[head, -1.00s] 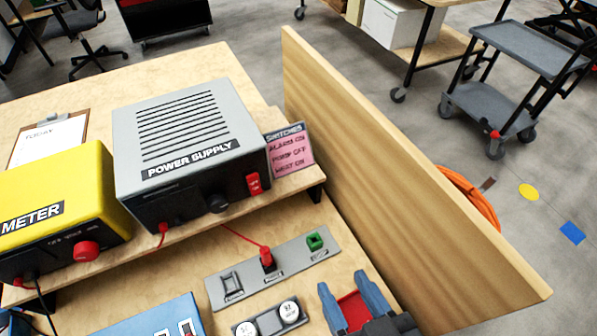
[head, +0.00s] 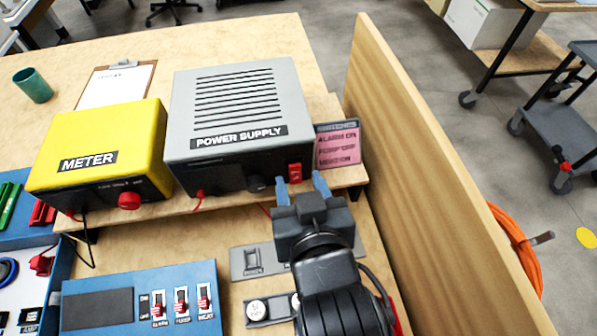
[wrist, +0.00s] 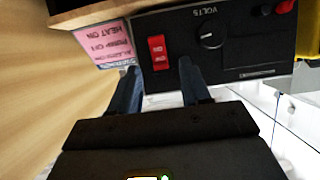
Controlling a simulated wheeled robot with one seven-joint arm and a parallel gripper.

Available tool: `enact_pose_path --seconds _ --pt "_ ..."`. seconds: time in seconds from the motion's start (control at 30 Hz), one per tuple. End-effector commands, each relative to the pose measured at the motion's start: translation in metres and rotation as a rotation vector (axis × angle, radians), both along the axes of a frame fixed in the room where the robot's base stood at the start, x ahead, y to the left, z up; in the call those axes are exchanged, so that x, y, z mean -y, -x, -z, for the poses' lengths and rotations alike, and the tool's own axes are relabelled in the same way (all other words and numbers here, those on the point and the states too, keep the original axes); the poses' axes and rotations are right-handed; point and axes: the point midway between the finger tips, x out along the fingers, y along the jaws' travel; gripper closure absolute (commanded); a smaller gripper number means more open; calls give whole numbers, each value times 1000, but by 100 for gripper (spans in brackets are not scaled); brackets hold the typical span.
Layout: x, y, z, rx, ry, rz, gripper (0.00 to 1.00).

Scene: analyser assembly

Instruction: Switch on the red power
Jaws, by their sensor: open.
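The red power switch (head: 295,172) is a rocker on the right of the front face of the grey power supply (head: 240,110). In the wrist view the red switch (wrist: 158,52) shows upside down, beside the black volts knob (wrist: 210,35). My gripper (head: 301,184) is just in front of the power supply's lower right front, with its blue fingers pointing at the panel. The fingers also show in the wrist view (wrist: 158,82), spread apart with the switch between and beyond their tips. The gripper is open and empty. Whether a finger touches the panel I cannot tell.
A pink switches note (head: 338,146) stands right of the power supply, near a wooden side panel (head: 420,150). The yellow meter (head: 100,150) stands to the left. A blue box with red toggles (head: 140,295) and a grey connector plate (head: 250,262) lie in front.

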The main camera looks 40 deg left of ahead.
Motion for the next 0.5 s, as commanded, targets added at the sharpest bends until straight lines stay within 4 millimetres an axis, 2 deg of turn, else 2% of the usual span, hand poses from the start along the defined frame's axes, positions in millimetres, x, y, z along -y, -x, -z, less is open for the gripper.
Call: enact_pose_path --seconds 0.2,0.5 --pt "-16 -13 9 0 0 -1 53" --pt "-19 -16 10 0 0 -1 53"
